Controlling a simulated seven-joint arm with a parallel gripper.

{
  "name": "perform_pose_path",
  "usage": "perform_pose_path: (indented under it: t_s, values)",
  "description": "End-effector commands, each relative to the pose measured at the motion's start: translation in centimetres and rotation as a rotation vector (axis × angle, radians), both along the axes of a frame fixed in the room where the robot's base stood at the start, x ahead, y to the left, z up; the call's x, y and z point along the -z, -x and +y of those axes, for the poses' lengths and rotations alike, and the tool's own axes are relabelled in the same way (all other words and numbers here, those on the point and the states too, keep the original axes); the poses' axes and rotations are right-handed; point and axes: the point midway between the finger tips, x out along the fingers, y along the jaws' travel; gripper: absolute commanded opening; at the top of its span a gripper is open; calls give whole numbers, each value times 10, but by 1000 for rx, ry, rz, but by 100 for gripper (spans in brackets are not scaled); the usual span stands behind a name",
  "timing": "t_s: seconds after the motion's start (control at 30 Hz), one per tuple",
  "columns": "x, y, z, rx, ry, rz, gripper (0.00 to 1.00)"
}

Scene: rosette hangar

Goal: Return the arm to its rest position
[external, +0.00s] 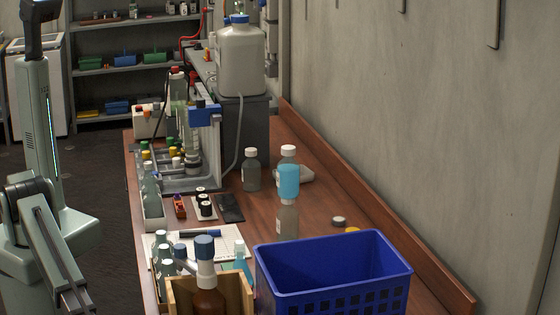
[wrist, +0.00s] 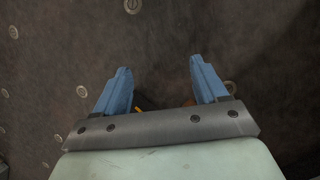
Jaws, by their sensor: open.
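My gripper (wrist: 159,64) shows in the wrist view with its two blue fingers spread wide apart. No object is held between the fingertips. Behind the fingers is a dark brown surface (wrist: 165,35) dotted with round metal studs. A small yellow piece and a reddish-brown piece show low between the fingers, mostly hidden by the gripper's bar; I cannot tell what they are. In the external view my pale green arm (external: 43,130) stands at the left, beside the bench. I cannot make out the fingers there.
A wall runs along the right. Dark floor (external: 97,185) is open left of the bench.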

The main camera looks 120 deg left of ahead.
Motion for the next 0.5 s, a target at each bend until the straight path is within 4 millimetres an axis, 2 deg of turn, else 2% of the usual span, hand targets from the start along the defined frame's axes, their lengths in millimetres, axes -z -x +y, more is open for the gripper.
perform_pose_path:
  t_s: [0.03,0.2,0.37,0.5]
  values:
    - [10,15,21,-1,-16,17,72]
    - [39,55,80,14,-59,60,72]
    - [60,98,128,31,-89,105,72]
    - [73,140,165,51,-109,150,72]
